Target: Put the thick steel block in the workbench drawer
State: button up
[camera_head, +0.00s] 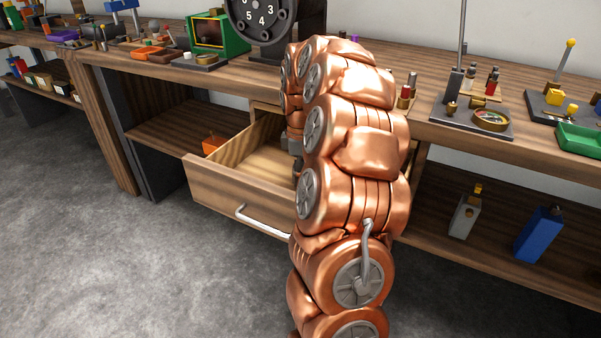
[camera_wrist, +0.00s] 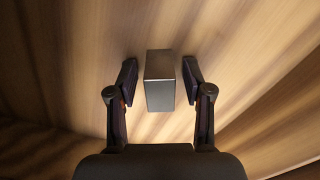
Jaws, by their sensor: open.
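The thick steel block (camera_wrist: 160,83) shows in the wrist view as a grey box against a bare wooden surface. My gripper (camera_wrist: 159,85) is open, with one finger on each side of the block and a visible gap on both sides. The workbench drawer (camera_head: 231,194) is pulled open in the head view, with its bare wooden inside partly visible. My copper arm covers the drawer's right part, and my gripper and the block are hidden behind it in that view. Wooden boards surround the block in the wrist view.
The workbench top (camera_head: 437,125) above the drawer carries a dial device (camera_head: 262,16), a green-framed box (camera_head: 208,32) and a dark stand with a brass dish (camera_head: 490,120). A blue bottle (camera_head: 538,234) stands on the lower right shelf. The grey floor before the drawer is clear.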

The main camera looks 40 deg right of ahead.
notch_tip(320, 180, up, 11)
jog(key=shift+r+p, duration=0.15)
jog(key=shift+p, duration=1.05)
jog(key=shift+r, duration=0.45)
